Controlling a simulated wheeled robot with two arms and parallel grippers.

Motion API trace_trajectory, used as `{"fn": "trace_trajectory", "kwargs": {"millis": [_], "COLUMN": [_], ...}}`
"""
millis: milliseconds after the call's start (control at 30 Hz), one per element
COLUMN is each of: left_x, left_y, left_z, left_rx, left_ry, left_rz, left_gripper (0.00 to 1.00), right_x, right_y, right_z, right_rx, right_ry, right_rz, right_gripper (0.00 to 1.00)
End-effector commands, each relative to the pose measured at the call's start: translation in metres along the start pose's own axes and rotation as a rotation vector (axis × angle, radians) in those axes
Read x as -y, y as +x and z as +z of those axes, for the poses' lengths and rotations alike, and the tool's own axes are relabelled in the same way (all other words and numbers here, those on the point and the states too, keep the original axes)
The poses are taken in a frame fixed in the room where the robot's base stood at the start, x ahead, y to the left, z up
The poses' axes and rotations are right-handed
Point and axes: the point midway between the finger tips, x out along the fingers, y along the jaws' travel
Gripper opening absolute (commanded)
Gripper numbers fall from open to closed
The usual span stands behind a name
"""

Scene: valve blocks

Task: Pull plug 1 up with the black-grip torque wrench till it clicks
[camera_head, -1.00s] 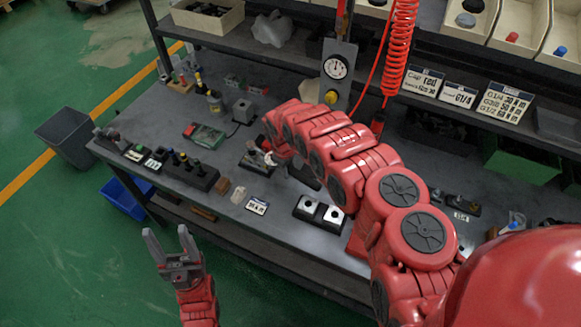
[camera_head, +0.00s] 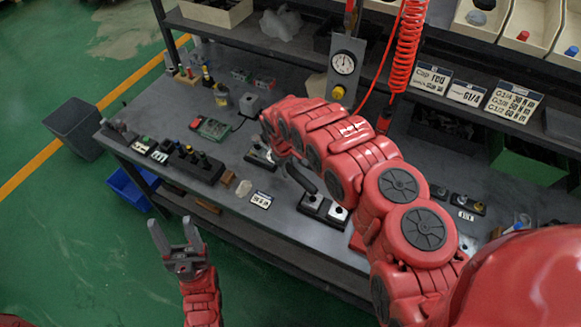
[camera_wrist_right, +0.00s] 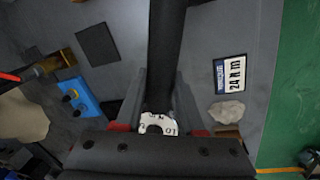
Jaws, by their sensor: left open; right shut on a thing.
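My right gripper (camera_wrist_right: 160,98) is shut on a thick black bar (camera_wrist_right: 166,45), which appears to be the black-grip torque wrench. A white numbered scale (camera_wrist_right: 158,124) shows at its near end. In the head view, a curved dark bar (camera_head: 301,178) shows below my right arm, close to a black block with two bright square tops (camera_head: 325,209). I cannot tell whether they touch. My right arm hides most of that gripper there. Plug 1 cannot be made out for certain. My left gripper (camera_head: 172,233) is open and empty, in front of the table.
A "24 N m" card (camera_wrist_right: 230,75) and a beige lump (camera_wrist_right: 226,113) lie beside the bar. A blue block with dark knobs (camera_wrist_right: 80,98) lies on the other side. A rack with black pieces (camera_head: 192,165) and a gauge (camera_head: 344,63) stand on the table. Green floor is clear at front left.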

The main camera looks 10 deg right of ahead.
Motion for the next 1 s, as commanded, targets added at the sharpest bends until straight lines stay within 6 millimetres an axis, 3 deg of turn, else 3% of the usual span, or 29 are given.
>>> {"fn": "trace_trajectory", "kwargs": {"millis": [400,1000], "left_x": [0.0,0.0], "left_y": [-0.004,-0.009], "left_z": [0.001,0.002], "left_rx": [0.0,0.0], "left_ry": [0.0,0.0], "left_rz": [0.0,0.0], "left_gripper": [0.58,0.58], "right_x": [0.018,0.026], "right_y": [-0.003,-0.003], "right_z": [-0.001,-0.002], "right_rx": [0.017,0.025], "right_ry": [0.107,0.154], "right_rz": [-0.001,-0.001], "right_gripper": [0.0,0.0]}}
